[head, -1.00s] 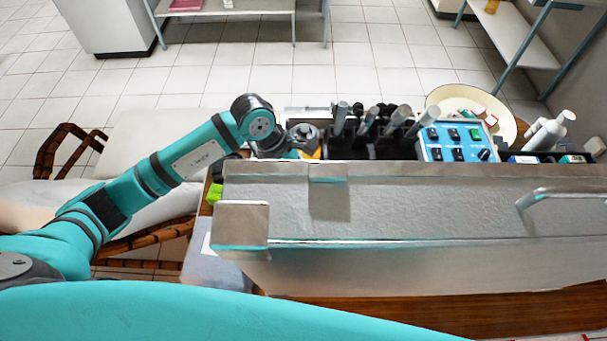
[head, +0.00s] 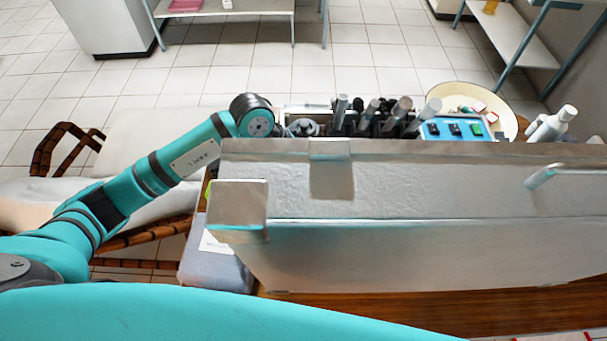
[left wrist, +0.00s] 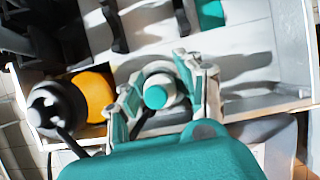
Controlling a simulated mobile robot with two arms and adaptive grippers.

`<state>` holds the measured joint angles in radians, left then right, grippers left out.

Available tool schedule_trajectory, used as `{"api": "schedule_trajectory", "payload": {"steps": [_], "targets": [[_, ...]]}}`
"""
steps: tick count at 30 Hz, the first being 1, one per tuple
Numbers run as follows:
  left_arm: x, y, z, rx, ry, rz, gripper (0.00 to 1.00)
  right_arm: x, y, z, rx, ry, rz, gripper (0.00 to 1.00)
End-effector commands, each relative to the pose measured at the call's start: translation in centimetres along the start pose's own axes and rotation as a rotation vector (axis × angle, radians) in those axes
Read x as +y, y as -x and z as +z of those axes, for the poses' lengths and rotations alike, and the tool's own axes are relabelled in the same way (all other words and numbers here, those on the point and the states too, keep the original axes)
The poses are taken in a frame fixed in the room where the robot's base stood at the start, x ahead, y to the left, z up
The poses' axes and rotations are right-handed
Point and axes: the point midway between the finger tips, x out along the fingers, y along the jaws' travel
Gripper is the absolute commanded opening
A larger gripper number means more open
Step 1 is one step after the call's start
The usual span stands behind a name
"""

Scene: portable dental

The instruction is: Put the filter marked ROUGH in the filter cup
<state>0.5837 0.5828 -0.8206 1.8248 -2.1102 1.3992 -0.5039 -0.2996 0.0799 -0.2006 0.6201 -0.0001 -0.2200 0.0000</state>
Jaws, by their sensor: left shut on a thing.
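In the left wrist view my left gripper (left wrist: 160,92) is shut on a small white round piece with a teal top (left wrist: 160,90), between its two fingers. I cannot read any marking on the piece, so I cannot tell whether it is the filter marked ROUGH. In the head view the left wrist is at the left end of the metal case, and its fingers are hidden behind the case's raised lid (head: 400,190). I cannot make out the filter cup for certain. My right gripper is not in view.
An orange part with a dark round knob (left wrist: 55,105) lies left of the fingers. Another teal-topped piece (left wrist: 210,14) sits beyond. Dark holders with grey handpieces (head: 370,115), a blue switch panel (head: 455,129) and a cream bowl (head: 500,110) stand behind the lid.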

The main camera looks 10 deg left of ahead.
Motion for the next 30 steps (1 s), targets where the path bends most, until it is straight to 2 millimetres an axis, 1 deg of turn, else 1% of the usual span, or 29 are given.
{"api": "schedule_trajectory", "payload": {"steps": [1,12,22,23,24,30], "targets": [[-0.4,-1.1,-1.2,0.029,0.011,-0.014,0.02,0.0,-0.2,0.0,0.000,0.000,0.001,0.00],[-0.3,-1.5,-1.6,0.031,0.011,-0.014,0.02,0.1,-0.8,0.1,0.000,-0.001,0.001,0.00],[-0.2,-1.9,-1.8,0.033,0.011,-0.014,0.09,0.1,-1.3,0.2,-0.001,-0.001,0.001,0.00],[-0.2,-2.0,-1.9,0.033,0.011,-0.014,0.09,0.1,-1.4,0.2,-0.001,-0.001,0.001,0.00],[-0.2,-2.0,-1.9,0.033,0.011,-0.014,0.04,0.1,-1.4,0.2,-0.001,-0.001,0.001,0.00],[0.0,-2.2,-2.0,0.033,0.011,-0.012,0.02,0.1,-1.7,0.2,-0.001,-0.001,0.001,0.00]]}}
